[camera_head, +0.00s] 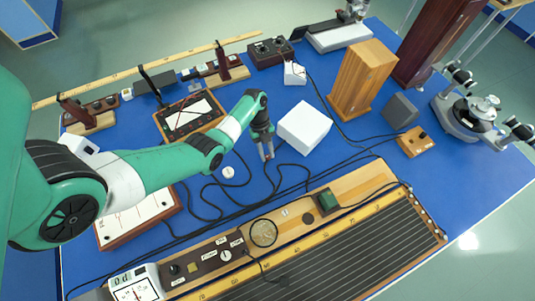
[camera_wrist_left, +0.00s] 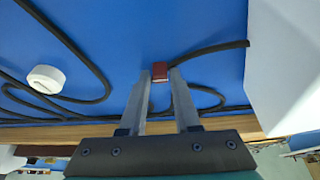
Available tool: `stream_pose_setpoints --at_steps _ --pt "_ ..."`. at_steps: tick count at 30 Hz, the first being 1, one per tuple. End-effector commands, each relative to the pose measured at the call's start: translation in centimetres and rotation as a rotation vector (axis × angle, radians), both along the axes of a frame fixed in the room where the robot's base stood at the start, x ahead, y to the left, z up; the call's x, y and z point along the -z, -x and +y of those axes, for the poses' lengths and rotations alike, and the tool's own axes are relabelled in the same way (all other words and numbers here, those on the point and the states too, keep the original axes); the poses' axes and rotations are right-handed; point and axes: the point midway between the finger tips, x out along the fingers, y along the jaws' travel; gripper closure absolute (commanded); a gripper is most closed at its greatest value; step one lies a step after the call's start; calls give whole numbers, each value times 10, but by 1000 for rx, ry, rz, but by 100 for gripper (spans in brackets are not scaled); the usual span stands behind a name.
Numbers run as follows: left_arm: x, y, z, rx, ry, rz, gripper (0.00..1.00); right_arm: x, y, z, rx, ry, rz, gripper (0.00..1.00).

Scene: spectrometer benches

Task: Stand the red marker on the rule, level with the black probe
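My left gripper (camera_head: 267,155) hangs over the blue bench between the white box and the loose black leads. In the left wrist view, its fingers (camera_wrist_left: 160,76) are closed on a small dark red block, the red marker (camera_wrist_left: 160,73), at their tips. A yellow rule (camera_head: 340,224) runs along the long wooden board at the front, apart from the gripper. A thin black piece (camera_head: 254,263), perhaps the black probe, reaches onto this rule near the round lens. My right gripper is not in view.
A white box (camera_head: 304,127) stands close to the right of the gripper. Black cables (camera_head: 235,208) curl over the bench between gripper and board. A white round knob (camera_head: 228,172) lies to the left. A boxed meter (camera_head: 188,116) stands behind my left arm.

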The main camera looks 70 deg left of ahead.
Motion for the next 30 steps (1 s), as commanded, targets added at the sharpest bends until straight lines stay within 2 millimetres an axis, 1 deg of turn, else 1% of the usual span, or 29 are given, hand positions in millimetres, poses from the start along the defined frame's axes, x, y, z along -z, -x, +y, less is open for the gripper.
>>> stream_pose_setpoints --at_steps 1,4,5,15,19,23,26,30 --pt "0 0 0 0 0 0 80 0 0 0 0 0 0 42" --pt "0 0 0 0 0 0 98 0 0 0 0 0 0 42" --pt "0 0 0 0 0 0 100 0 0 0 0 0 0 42" --pt "0 0 0 0 0 0 100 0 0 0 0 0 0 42" --pt "-5 0 0 1 0 -1 100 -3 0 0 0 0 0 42" --pt "-20 -1 1 0 0 -2 100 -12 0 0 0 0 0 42" --pt "-40 -1 0 0 -1 -3 100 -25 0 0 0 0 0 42" --pt "-75 18 -21 1 0 -2 100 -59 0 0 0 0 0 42"
